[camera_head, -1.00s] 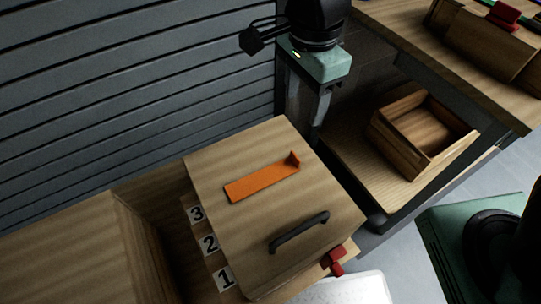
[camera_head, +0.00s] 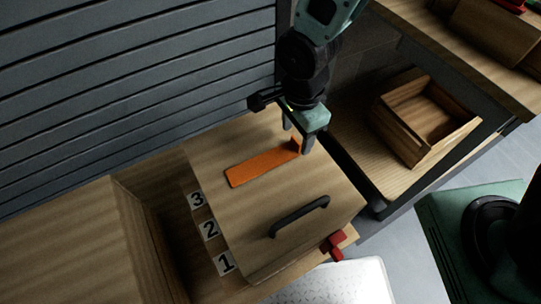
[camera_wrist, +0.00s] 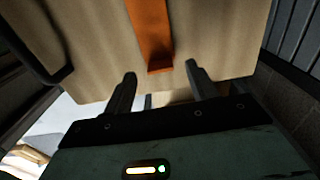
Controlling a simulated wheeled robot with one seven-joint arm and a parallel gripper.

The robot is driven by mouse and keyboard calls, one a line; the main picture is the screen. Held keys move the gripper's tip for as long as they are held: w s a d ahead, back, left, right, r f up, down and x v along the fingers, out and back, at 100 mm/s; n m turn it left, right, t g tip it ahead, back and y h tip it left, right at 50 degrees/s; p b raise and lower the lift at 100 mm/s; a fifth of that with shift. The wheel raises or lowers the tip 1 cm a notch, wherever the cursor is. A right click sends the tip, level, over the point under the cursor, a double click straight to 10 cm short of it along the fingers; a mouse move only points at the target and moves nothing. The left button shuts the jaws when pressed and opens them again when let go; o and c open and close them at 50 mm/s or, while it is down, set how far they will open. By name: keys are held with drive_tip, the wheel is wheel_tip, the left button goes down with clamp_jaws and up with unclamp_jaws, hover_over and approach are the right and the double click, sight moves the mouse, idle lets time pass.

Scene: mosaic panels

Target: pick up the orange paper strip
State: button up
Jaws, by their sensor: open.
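The orange paper strip (camera_head: 262,167) lies flat on top of a wooden box (camera_head: 215,150), with its far right end bent upward. In the wrist view the strip (camera_wrist: 150,30) runs down from the top edge, and its bent end faces my gripper. My gripper (camera_head: 297,146) is open at the bent end of the strip. In the wrist view the two fingers of my gripper (camera_wrist: 161,78) stand apart, one on each side of the bent end, which appears just beyond the tips. I cannot tell whether they touch it.
The box lid has a black handle (camera_head: 299,216) and a red latch (camera_head: 335,245) at its front. Number cards (camera_head: 210,230) lie beside it. An open wooden tray (camera_head: 430,118) stands on a shelf to the right. A grey slatted wall (camera_head: 120,80) is behind.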

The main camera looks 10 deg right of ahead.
drive_tip(key=shift+f, duration=1.25)
drive_tip(key=c, duration=1)
drive_tip(key=shift+c, duration=0.2)
wheel_tip(320, 180, up, 10)
drive_tip(key=shift+r+p, duration=0.2)
drive_tip(key=shift+p, duration=0.15)
drive_tip(key=shift+c, duration=0.9)
wheel_tip(320, 180, up, 10)
drive_tip(key=p, duration=0.8)
drive_tip(key=shift+f+p, duration=0.15)
drive_tip(key=shift+p, duration=0.15)
